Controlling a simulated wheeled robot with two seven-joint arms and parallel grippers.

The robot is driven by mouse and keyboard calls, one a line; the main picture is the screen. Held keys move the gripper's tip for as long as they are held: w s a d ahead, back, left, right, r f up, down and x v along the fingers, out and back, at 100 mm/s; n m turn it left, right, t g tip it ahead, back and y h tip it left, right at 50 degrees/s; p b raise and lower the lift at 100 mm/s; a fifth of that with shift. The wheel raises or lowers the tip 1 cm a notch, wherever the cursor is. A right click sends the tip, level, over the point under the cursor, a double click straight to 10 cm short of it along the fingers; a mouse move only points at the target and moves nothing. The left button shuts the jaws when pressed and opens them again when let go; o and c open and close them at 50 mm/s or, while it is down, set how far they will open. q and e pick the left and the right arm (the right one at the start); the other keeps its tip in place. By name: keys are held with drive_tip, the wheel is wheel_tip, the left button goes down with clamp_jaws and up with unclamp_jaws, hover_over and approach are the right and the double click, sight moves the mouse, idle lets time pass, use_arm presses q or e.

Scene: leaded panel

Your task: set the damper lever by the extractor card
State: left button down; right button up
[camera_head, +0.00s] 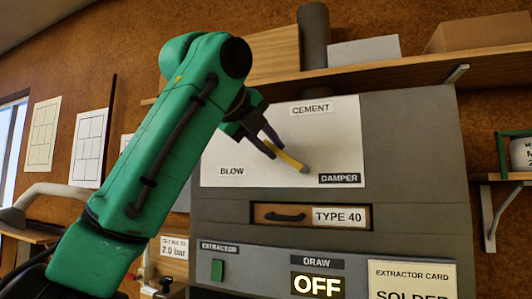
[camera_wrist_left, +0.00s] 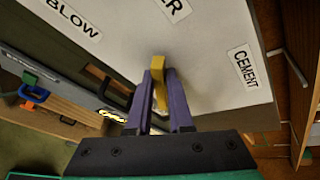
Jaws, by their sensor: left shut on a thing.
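The yellow damper lever (camera_head: 291,161) sits on a white dial plate (camera_head: 335,140), slanting up and left from its pivot beside the DAMPER label (camera_head: 340,178). My left gripper (camera_head: 276,150) is shut on the lever's outer part; the lever (camera_wrist_left: 158,85) shows between the fingers (camera_wrist_left: 160,100) in the left wrist view. The plate reads BLOW (camera_head: 232,171) at lower left and CEMENT (camera_head: 311,108) at the top. A partly cut label ending in ER (camera_wrist_left: 178,8) shows between them in the wrist view. The extractor card (camera_head: 411,278) reads SOLDER, cut by the frame's lower edge. My right gripper is out of view.
Below the plate are a TYPE 40 drawer (camera_head: 288,215), a green extractor switch (camera_head: 217,270) and a DRAW display reading OFF (camera_head: 317,286). A wooden shelf (camera_head: 400,72) runs above the grey cabinet. A side shelf (camera_head: 503,177) is at right.

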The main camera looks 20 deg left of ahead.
use_arm(q)
drive_tip(key=shift+d+r+m+y, duration=0.25)
drive_tip(key=shift+d+m+y, duration=0.15)
drive_tip(key=shift+m, duration=0.1)
drive_tip(key=c, duration=0.8)
unclamp_jaws()
drive_tip(key=shift+w+d, duration=0.1)
drive_tip(key=v, duration=1.4)
